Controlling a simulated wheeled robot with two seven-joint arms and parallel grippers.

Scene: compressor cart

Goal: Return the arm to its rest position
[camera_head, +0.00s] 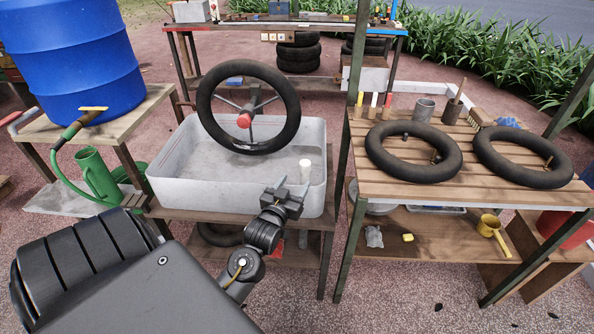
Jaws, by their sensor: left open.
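My left gripper (285,192) is open and empty at the end of my left arm. It shows in front of the near right part of the grey tub (185,193). A white upright cylinder (305,170) stands just beyond it inside the tub; whether they touch I cannot tell. A wheel with a black tyre (213,122) stands upright over the tub, with a red cap at its hub. My right gripper is not in view.
On the right, a slatted wooden table (450,203) carries two black inner tubes, (375,160) and (490,160), and several cups and tools. A blue barrel (75,60) stands on a bench at left. A green post (349,235) rises between tub and table. Paved ground lies in front.

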